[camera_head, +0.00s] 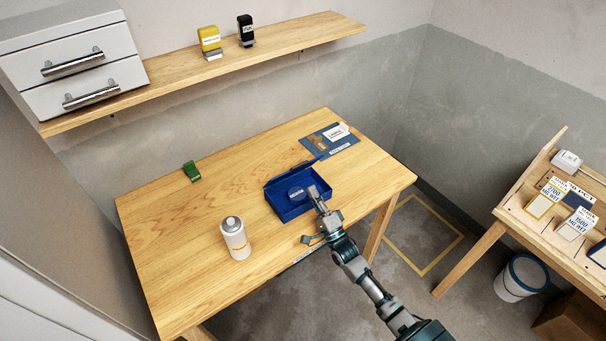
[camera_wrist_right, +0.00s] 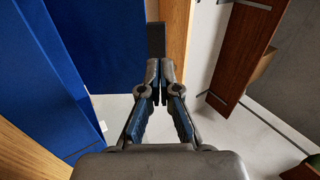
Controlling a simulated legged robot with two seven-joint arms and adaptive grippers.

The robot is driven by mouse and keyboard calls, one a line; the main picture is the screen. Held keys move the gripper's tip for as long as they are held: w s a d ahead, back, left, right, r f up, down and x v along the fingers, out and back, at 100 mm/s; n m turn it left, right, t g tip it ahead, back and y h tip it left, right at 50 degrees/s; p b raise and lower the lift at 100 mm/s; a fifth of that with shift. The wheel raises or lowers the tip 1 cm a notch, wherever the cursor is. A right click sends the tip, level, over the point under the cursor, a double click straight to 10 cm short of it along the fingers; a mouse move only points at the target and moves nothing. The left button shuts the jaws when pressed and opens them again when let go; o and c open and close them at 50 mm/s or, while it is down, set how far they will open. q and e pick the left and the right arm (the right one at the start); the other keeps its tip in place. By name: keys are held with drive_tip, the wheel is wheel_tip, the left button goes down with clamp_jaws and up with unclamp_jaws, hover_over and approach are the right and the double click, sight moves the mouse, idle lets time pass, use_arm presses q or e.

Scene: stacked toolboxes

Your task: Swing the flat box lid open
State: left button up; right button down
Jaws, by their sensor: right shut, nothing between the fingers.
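A blue flat box (camera_head: 293,213) stands on the wooden table, near its front right edge. Its inside shows, and its blue lid (camera_head: 288,176) appears raised along the back side. My right gripper (camera_head: 314,191) is at the box's right side, over or beside the rim; contact cannot be told. In the right wrist view its fingers (camera_wrist_right: 159,68) are together and empty, with blue box surfaces (camera_wrist_right: 45,75) to the left. My left gripper is not in view.
A white spray can (camera_head: 235,240) stands left of the box, and a green object (camera_head: 191,171) lies at the back left. A blue pad with cards (camera_head: 322,142) lies behind. The wooden table (camera_head: 180,230) is clear on its left. A shelf (camera_head: 290,42) runs along the wall.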

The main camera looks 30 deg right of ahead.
sight(299, 167)
drive_tip(key=x, duration=0.4)
drive_tip(key=shift+w+a+r, duration=0.1)
drive_tip(key=shift+w+r, duration=0.15)
drive_tip(key=shift+r, duration=0.05)
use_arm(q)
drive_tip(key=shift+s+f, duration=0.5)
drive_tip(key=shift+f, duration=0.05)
use_arm(e)
drive_tip(key=shift+x, duration=0.8)
drive_tip(key=shift+w+f, duration=0.1)
use_arm(q)
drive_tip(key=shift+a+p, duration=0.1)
drive_tip(key=shift+p, duration=0.2)
